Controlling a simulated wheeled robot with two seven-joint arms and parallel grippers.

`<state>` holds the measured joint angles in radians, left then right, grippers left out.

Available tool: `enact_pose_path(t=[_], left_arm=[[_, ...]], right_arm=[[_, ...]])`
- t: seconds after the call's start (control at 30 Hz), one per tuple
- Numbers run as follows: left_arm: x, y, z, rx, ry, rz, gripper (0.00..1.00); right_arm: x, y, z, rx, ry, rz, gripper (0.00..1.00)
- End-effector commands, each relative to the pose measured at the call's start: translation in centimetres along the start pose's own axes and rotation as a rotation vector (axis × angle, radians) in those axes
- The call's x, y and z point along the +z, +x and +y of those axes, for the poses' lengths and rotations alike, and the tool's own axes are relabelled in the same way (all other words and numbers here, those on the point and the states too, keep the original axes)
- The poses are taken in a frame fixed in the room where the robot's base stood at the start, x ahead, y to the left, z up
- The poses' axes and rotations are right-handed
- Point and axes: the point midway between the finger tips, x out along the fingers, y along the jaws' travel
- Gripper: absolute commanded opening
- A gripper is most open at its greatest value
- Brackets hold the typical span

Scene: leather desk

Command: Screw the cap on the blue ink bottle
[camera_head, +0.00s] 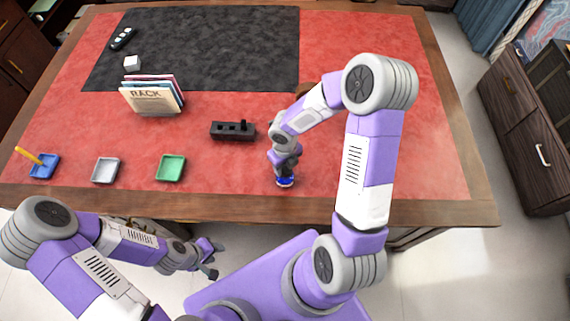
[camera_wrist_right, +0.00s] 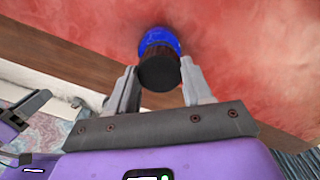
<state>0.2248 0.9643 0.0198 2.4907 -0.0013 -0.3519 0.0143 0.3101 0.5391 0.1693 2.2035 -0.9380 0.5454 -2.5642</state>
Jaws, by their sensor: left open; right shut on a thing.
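The blue ink bottle (camera_head: 285,183) stands on the red desk surface near the front edge, below my right gripper (camera_head: 284,172). In the right wrist view the blue bottle (camera_wrist_right: 160,38) shows behind a dark cap (camera_wrist_right: 158,73). The cap is in line with the bottle's top; whether its thread is engaged cannot be told. My right gripper (camera_wrist_right: 158,66) is shut on the cap, with a finger on either side. My left gripper (camera_head: 211,259) is open and empty, off the desk in front of its front edge.
A black holder (camera_head: 226,134) lies left of the bottle. Green (camera_head: 170,168), grey (camera_head: 105,170) and blue (camera_head: 45,167) trays line the front left; a yellow stick rests in the blue one. A book rack (camera_head: 150,100) stands behind. The red surface right of my right arm is clear.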

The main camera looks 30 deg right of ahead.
Motion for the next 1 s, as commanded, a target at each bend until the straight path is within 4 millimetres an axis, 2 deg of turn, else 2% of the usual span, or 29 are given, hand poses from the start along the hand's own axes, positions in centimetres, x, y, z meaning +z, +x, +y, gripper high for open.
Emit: enact_pose_path(t=[1.0], left_arm=[[-0.01,0.28,-0.1,0.0,0.0,0.0,0.42]], right_arm=[[0.0,0.82,0.03,0.001,0.001,0.0,0.22]])
